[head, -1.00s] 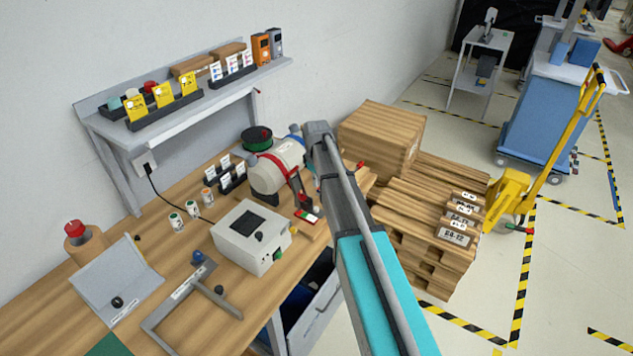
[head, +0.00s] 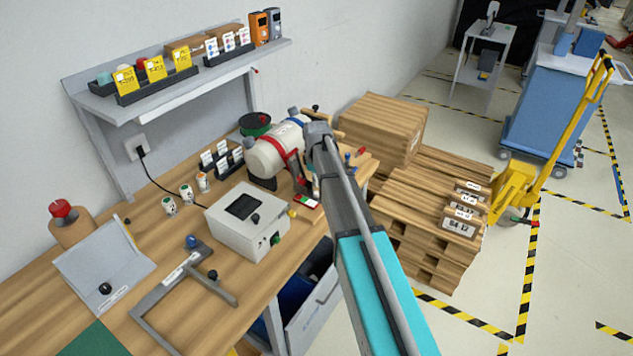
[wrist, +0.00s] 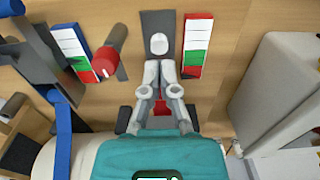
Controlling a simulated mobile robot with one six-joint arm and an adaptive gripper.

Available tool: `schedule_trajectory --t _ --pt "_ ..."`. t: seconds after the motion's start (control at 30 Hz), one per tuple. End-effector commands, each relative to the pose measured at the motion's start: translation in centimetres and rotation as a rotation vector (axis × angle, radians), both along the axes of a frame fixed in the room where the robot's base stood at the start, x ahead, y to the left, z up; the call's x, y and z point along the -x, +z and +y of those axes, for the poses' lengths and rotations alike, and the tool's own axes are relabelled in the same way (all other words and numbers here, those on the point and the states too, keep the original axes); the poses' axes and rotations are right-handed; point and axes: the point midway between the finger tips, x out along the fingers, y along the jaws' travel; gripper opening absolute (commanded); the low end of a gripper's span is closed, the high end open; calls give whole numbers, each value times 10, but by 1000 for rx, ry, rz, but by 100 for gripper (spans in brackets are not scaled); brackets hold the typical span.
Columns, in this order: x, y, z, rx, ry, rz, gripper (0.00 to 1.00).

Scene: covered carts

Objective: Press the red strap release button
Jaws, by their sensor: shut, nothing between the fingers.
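The white tank (head: 272,153) lies on the workbench with a red strap (head: 283,143) and a blue strap around it. The blue strap (wrist: 63,140) shows at left in the wrist view. My gripper (wrist: 159,45) is shut and empty, its fingertips over a dark grey plate (wrist: 160,18) in front of the tank. A red-edged label (wrist: 196,46) lies right of the fingertips. A red patch (wrist: 160,108) shows between the finger links; I cannot tell whether it is strap or button. A red-capped knob (wrist: 104,62) stands to the left, beside a blue-edged label (wrist: 70,45).
A grey-white box (head: 246,222) stands close to the tank, also at right in the wrist view (wrist: 285,90). A green spool (head: 255,124) stands behind the tank. Stacked pallets (head: 430,220) and a yellow pallet jack (head: 515,187) stand right of the bench.

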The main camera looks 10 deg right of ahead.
Motion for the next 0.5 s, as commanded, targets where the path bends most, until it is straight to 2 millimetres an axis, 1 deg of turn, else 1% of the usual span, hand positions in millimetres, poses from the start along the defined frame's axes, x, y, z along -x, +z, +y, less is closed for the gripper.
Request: schedule_trajectory --t 0.03,0.2,0.5 --pt "0 -8 0 0 0 0 0" --pt "0 -20 0 0 0 0 0" --pt "0 -30 0 0 0 0 0"
